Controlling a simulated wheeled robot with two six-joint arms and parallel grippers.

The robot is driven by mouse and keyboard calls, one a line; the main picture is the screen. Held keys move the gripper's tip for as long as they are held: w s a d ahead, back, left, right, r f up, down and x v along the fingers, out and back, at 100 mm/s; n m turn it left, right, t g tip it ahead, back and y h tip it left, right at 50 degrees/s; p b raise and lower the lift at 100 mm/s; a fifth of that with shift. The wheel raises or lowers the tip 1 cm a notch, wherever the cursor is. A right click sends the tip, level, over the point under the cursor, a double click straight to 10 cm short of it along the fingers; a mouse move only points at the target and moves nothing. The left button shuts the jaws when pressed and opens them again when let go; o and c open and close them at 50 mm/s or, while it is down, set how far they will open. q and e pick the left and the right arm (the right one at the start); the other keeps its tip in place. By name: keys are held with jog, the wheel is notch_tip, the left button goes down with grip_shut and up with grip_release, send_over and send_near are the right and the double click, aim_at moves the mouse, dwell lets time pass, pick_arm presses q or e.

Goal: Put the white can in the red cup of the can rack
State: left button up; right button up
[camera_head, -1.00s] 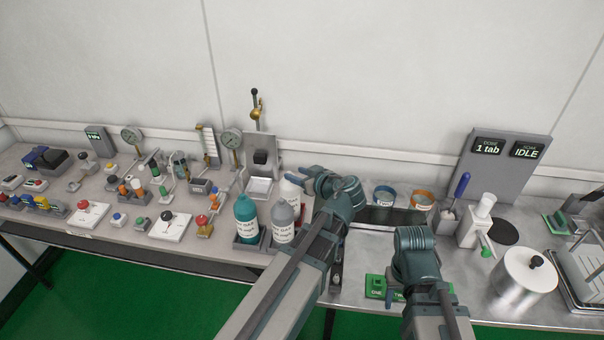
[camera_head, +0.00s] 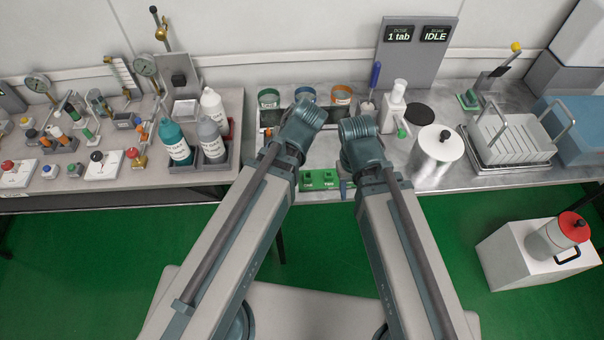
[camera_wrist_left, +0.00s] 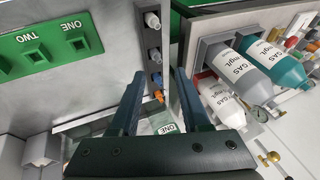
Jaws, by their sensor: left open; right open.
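The white can (camera_head: 212,105) stands upright at the back of the grey can rack (camera_head: 205,164), behind the grey can (camera_head: 211,142) and the teal can (camera_head: 174,141). Part of the red cup (camera_head: 231,128) shows at the rack's right rear; the grey can hides the rest. The left wrist view shows the white can (camera_wrist_left: 224,100) on the right. My left gripper (camera_wrist_left: 158,78) is open and empty there, apart from the cans; my arm hides it in the head view. My right gripper (camera_head: 345,187) is open, near the green block, mostly hidden under its arm.
A green block (camera_head: 320,178) with slots lies at the bench's front edge. Several open cups, one orange-rimmed (camera_head: 341,94), stand behind my wrists. A steel pot (camera_head: 436,150) and a wire-handled tray (camera_head: 512,140) are to the right. A gap separates the two benches.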

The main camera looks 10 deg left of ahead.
pick_arm(q)
jog(key=s+d+f+m+g+h, duration=0.2)
jog(key=s+d+m, duration=0.4)
jog(key=d, duration=0.3)
jog(key=shift+s+d+f+g+h, duration=0.15)
jog(key=shift+s+d+g+h, duration=0.2)
jog(key=shift+s+h, duration=0.5)
jog(key=shift+a, duration=0.1)
jog(key=shift+r+p, duration=0.6)
